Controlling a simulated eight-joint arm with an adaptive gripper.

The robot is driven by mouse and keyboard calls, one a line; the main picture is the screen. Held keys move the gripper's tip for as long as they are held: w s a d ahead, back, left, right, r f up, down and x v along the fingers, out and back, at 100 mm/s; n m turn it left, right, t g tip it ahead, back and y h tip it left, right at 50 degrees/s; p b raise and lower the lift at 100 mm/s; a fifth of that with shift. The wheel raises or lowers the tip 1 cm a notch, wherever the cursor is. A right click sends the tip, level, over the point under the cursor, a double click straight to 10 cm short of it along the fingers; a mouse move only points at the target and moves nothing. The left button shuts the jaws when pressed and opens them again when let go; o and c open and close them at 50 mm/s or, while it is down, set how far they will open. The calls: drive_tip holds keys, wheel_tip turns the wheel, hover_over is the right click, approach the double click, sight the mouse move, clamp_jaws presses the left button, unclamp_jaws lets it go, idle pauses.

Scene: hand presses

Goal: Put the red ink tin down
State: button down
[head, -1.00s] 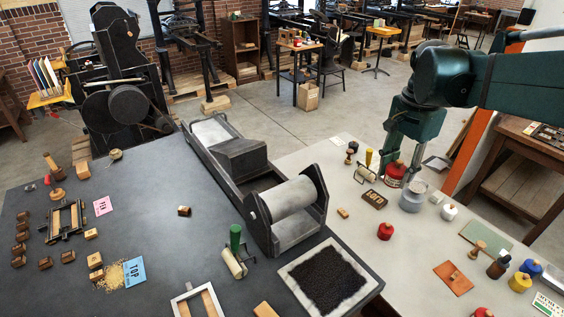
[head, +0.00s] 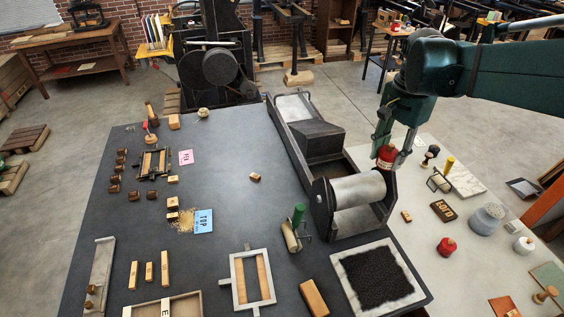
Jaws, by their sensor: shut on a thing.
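My gripper (head: 392,156) is at the upper right of the head view, with its fingers pointing down. It is shut on a red ink tin (head: 387,158) with a dark band. The tin appears just beyond the press's large roller, near the edge between the dark and pale tabletops; its height above the surface is hard to tell. A second red tin (head: 446,247) with a knob on top stands on the pale tabletop, apart from my gripper.
The proof press (head: 316,148) with its pale roller (head: 358,190) stands close left of and below the held tin. A brayer (head: 438,181), type block (head: 443,210) and grey can (head: 487,218) stand on the pale top. The dark table's middle is mostly clear.

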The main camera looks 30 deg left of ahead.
drive_tip(key=s+a+n+p, duration=0.2)
drive_tip(key=a, duration=0.8)
drive_tip(key=s+a+n+p, duration=0.1)
drive_tip(key=s+a+n, duration=0.15)
drive_tip(key=a, duration=0.75)
drive_tip(key=n+p, duration=0.3)
hover_over(255, 214)
wheel_tip(255, 214, down, 20)
drive_tip(key=shift+f+m, duration=0.2)
drive_tip(key=shift+m, duration=0.05)
drive_tip(key=shift+f, duration=0.15)
drive_tip(key=shift+f, duration=3)
drive_tip(key=shift+f+p, duration=0.35)
drive_tip(key=shift+f, duration=1.5)
drive_tip(key=shift+f, duration=0.2)
